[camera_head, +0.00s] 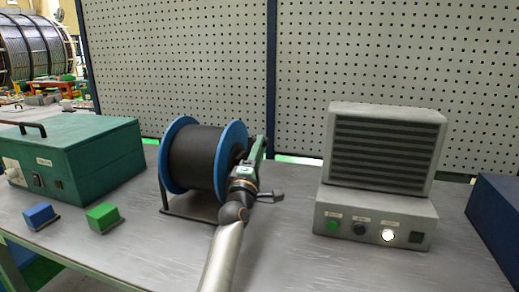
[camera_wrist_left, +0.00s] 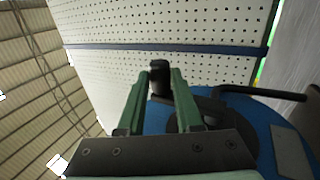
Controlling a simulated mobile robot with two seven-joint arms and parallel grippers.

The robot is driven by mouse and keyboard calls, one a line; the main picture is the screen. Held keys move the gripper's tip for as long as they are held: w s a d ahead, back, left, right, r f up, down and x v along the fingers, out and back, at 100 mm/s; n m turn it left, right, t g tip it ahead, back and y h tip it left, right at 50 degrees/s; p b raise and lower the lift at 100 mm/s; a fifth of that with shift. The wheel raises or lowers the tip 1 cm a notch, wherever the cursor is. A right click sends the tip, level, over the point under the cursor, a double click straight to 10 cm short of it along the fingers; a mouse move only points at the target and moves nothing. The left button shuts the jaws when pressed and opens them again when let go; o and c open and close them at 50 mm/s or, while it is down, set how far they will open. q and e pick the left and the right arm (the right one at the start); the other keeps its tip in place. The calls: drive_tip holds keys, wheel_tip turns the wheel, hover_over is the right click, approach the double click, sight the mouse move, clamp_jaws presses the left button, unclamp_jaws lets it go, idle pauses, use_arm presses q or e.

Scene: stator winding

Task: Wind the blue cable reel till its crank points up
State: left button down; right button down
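The cable reel (camera_head: 205,157) stands upright in a dark frame on the table, with blue flanges and black cable between them. My left gripper (camera_head: 256,151) is at the reel's right side, with its arm coming up from the bottom edge. In the left wrist view, its green fingers close around the dark crank handle (camera_wrist_left: 160,77), touching or nearly touching both sides. The blue flange (camera_wrist_left: 262,118) and dark hub lie behind and right of the fingers. The crank arm is largely hidden by my gripper, so its exact angle is unclear. My right gripper is out of view.
A green box (camera_head: 95,160) with a handle stands left, with a blue block (camera_head: 40,215) and a green block (camera_head: 104,217) before it. A grey louvred unit (camera_head: 375,215) with buttons stands right. A dark blue box (camera_head: 497,215) is at the right edge. A pegboard (camera_head: 360,60) closes the back.

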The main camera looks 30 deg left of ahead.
use_arm(q)
drive_tip(key=c, duration=0.8)
unclamp_jaws()
drive_tip(key=shift+w+f, duration=0.15)
drive_tip(key=shift+f, duration=0.5)
drive_tip(key=shift+o, duration=1.1)
drive_tip(key=shift+r, duration=0.1)
drive_tip(key=shift+r, duration=0.15)
drive_tip(key=p+v, duration=0.2)
drive_tip(key=v, duration=1)
drive_tip(key=shift+s, duration=0.3)
drive_tip(key=shift+d, duration=0.15)
